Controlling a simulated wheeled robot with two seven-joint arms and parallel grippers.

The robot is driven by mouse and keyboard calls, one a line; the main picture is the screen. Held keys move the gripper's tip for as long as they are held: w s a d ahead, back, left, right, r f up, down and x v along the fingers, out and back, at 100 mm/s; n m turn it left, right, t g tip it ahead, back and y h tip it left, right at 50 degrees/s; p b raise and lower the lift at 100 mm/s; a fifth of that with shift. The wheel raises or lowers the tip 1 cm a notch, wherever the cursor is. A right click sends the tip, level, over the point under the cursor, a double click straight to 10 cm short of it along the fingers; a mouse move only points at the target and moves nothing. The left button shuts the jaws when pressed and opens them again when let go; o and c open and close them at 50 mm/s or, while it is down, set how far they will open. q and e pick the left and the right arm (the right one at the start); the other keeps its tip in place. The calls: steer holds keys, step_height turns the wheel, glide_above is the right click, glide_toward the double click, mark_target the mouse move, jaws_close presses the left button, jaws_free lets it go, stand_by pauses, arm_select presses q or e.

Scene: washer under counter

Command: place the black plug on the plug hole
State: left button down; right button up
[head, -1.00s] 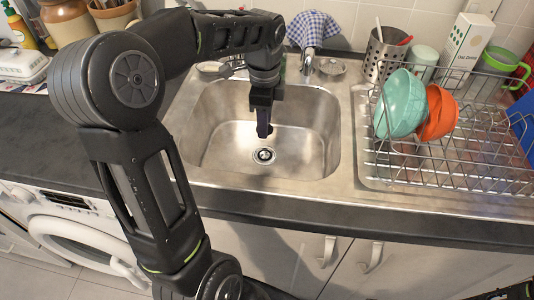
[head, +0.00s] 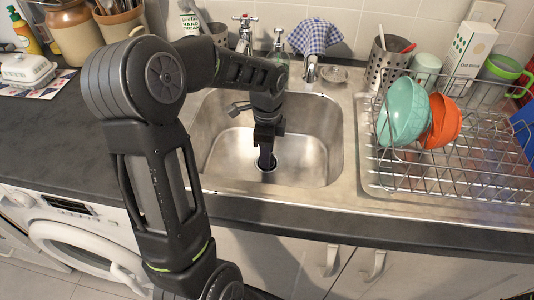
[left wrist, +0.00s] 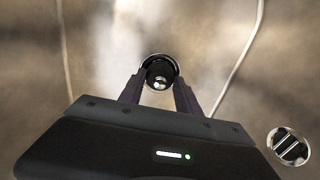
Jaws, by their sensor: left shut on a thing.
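My left gripper (head: 266,162) reaches down into the steel sink basin (head: 305,160), with its fingertips low at the plug hole (head: 268,168). In the head view the gripper hides most of the hole. In the left wrist view the fingers (left wrist: 158,92) are shut on the black plug (left wrist: 160,66), a round dark piece with a shiny centre. A thin bright rim shows around part of it. I cannot tell whether the plug is seated in the hole or just above it. My right gripper is not in view.
A wire dish rack (head: 455,170) with a teal bowl (head: 404,110) and an orange bowl (head: 443,122) stands right of the sink. Taps (head: 244,32) and a checked cloth (head: 314,36) are behind. A slotted round metal fitting (left wrist: 289,146) shows in the left wrist view.

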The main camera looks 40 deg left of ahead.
arm_select(q)
steer(key=shift+f, duration=0.4)
steer(key=shift+f, duration=0.1)
steer(key=c, duration=0.9)
jaws_free()
steer(key=shift+o, duration=0.2)
step_height(320, 180, up, 12)
steer(key=shift+p, duration=0.35)
